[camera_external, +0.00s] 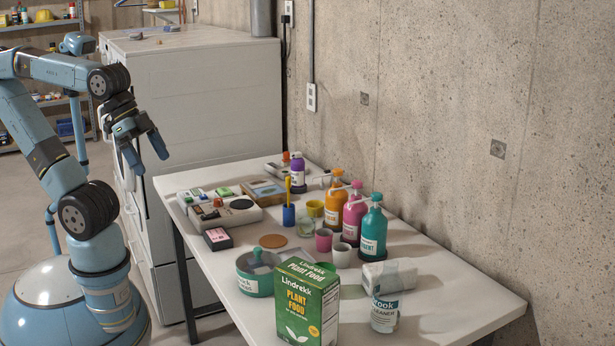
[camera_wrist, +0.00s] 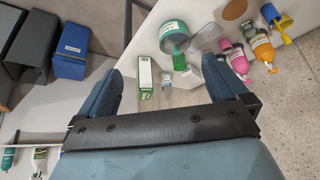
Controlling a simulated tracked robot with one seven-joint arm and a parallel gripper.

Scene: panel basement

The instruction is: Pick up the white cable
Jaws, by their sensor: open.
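I cannot make out a white cable for certain in either view. A thin pale strip (camera_wrist: 32,147) shows at the lower left of the wrist view; I cannot tell what it is. My gripper (camera_external: 150,160) is raised beyond the far left end of the white table (camera_external: 420,305), in front of the white cabinet. Its two blue-grey fingers are apart with nothing held between them. In the wrist view the open gripper (camera_wrist: 163,88) frames a green and white box and a small bottle well beyond the fingers.
The table holds a Plant Food box (camera_external: 307,305), a green tub (camera_external: 255,275), a teal bottle (camera_external: 373,235), a pink bottle (camera_external: 354,215), an orange bottle (camera_external: 335,195) and several small devices. The white cabinet (camera_external: 205,95) stands behind. A concrete wall (camera_external: 440,130) bounds the right side.

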